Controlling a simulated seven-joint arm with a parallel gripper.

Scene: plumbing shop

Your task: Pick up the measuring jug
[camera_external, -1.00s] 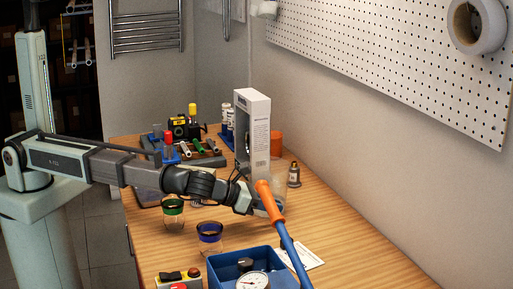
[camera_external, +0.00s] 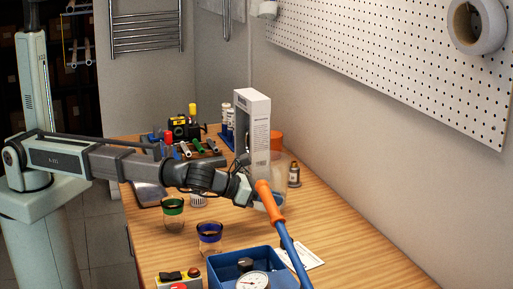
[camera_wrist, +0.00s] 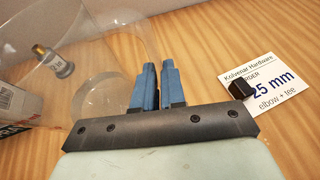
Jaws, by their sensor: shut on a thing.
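The measuring jug is a clear, see-through vessel in the upper left of the wrist view (camera_wrist: 108,38). It also shows faintly beside the tall white box in the external view (camera_external: 281,172). My gripper, with blue fingers (camera_wrist: 158,82), is shut on the jug's clear side; the exact grip spot is hard to make out through the clear material. In the external view my gripper (camera_external: 257,202) is partly hidden behind an orange-handled tool. I cannot tell whether the jug's base touches the table.
A white box (camera_external: 258,125) stands close behind the jug, and a small bottle (camera_external: 294,175) to its right. Green-rimmed (camera_external: 173,214) and blue-rimmed (camera_external: 209,239) glasses stand left. A printed card (camera_wrist: 268,82) lies nearby.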

